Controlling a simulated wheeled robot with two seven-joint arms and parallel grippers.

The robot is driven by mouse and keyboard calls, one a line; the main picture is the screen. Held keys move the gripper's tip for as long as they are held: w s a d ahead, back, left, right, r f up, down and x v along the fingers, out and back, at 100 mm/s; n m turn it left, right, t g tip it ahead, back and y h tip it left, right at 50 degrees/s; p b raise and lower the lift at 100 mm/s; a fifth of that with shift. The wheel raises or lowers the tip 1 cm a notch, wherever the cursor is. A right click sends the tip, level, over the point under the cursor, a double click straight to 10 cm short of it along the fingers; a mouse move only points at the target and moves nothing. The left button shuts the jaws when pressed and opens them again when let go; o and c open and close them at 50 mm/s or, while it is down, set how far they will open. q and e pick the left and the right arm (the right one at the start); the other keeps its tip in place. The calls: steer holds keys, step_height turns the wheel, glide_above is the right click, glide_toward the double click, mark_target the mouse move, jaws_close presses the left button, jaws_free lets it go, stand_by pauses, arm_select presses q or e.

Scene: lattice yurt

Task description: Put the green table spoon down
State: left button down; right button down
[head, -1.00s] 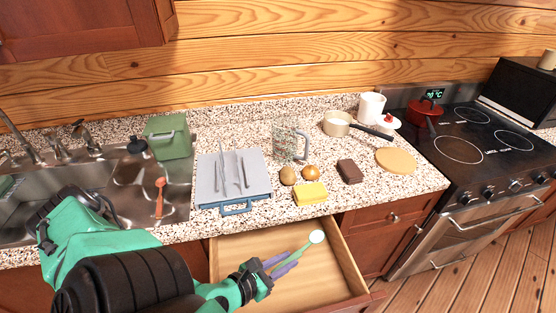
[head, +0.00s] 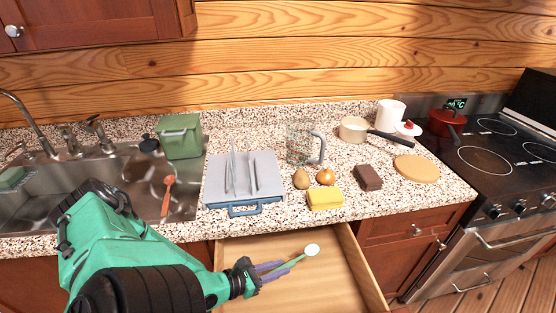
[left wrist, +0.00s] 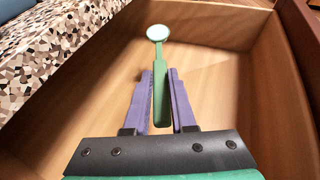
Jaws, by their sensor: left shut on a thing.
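The green table spoon (head: 298,259) has a green handle and a pale round bowl. My left gripper (head: 272,270) is shut on its handle and holds it over the open wooden drawer (head: 335,270). In the left wrist view the spoon (left wrist: 158,34) points away from me, with its handle between the purple fingers of my left gripper (left wrist: 160,95). The drawer (left wrist: 225,60) looks empty below it. I cannot tell how high the spoon is above the drawer bottom. My right gripper is not in view.
The speckled counter (head: 290,218) above the drawer holds a blue-grey case (head: 270,165), a yellow sponge (head: 325,199), a brown block (head: 368,177) and a round board (head: 416,168). The sink (head: 120,190) with an orange utensil (head: 167,195) is at the left. A stove (head: 490,165) is at the right.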

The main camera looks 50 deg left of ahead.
arm_select(q)
step_height(320, 180, down, 3)
steer(key=shift+f+b, duration=0.2)
steer(key=shift+b, duration=0.45)
steer(key=shift+f+b, duration=0.4)
steer(key=shift+f, duration=0.2)
steer(key=c, duration=0.7)
jaws_free()
steer(key=shift+r, duration=0.1)
steer(key=shift+c, duration=0.2)
